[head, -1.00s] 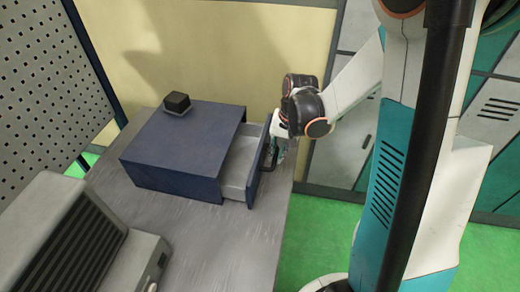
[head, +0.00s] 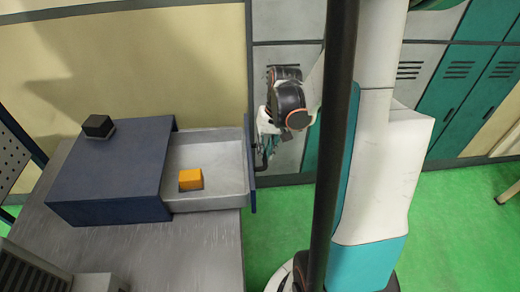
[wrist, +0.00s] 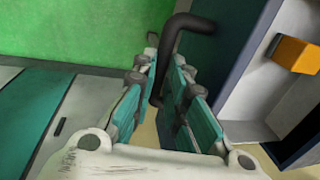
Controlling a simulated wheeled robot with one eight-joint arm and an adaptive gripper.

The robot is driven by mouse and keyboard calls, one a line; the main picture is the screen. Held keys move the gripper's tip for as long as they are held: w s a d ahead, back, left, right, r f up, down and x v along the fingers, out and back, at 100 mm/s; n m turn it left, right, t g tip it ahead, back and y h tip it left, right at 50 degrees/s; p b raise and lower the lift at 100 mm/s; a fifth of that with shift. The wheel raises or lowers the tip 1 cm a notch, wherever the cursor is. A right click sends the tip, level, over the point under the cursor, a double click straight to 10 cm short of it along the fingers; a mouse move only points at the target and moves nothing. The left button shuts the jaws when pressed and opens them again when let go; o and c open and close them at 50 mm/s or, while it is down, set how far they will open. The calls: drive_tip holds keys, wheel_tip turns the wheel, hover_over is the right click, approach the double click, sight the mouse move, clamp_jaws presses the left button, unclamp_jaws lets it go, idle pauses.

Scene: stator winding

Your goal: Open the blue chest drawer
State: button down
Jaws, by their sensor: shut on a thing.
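The blue chest (head: 115,170) stands on a grey table, with its drawer (head: 215,150) pulled well out to the right. An orange block (head: 190,179) lies in the light grey drawer tray; it also shows in the wrist view (wrist: 297,54). My gripper (head: 264,148) is at the drawer's front, on its outer side. In the wrist view my gripper's fingers (wrist: 157,100) are shut on the dark handle (wrist: 184,28), which passes between them. Part of the handle is hidden by the fingers.
A small black cube (head: 98,126) sits on the chest's top. A grey ribbed box (head: 30,265) stands at the table's near left. Grey and teal lockers (head: 460,85) line the back right. Green floor (head: 290,205) is open right of the table.

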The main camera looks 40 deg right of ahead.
drive_tip(key=c, duration=1.6)
unclamp_jaws()
wheel_tip(320, 180, up, 12)
drive_tip(key=s+d, duration=0.1)
drive_tip(key=shift+d, duration=0.4)
